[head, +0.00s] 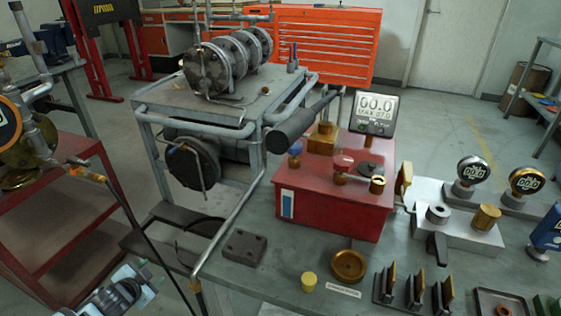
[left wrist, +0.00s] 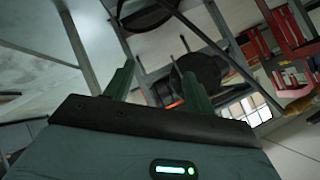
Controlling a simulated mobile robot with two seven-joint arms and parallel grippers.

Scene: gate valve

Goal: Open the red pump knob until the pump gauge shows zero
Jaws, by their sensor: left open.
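My left gripper (head: 135,284) is at the bottom left of the head view, well away from the red knob. In the left wrist view the left gripper (left wrist: 158,72) has its two green fingers apart with nothing between them. The red knob cannot be made out there. My right gripper is not in view.
A metal frame with a flanged pump (head: 206,66) stands left of the red box. A pipe (head: 232,226) slants down along the bench's left side. A grey block (head: 245,247), a brass dish (head: 348,266) and black stands (head: 415,290) occupy the bench front.

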